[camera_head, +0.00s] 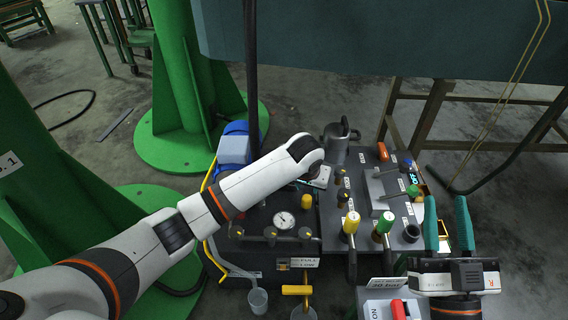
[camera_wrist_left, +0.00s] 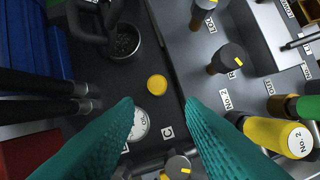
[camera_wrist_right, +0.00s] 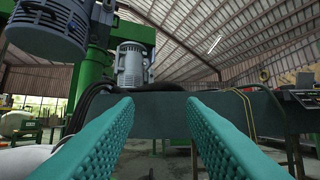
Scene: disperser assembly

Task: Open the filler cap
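A round yellow cap (camera_wrist_left: 157,84) stands on the dark machine top in the left wrist view, and in the head view (camera_head: 306,201). Beyond it is a dark round opening (camera_wrist_left: 125,44) with a grainy inside and a black looped part beside it. No readable label shows which of these is the filler cap. My left gripper (camera_wrist_left: 160,101) is open and empty, pointing down over the panel, with the yellow cap apart from the fingertips. In the head view my left arm hides its fingers. My right gripper (camera_head: 447,203) is open and empty at the machine's right.
Yellow (camera_head: 351,223) and green (camera_head: 385,223) handles and several small knobs stand to the right. A dark beam (camera_wrist_right: 160,108) crosses the right wrist view.

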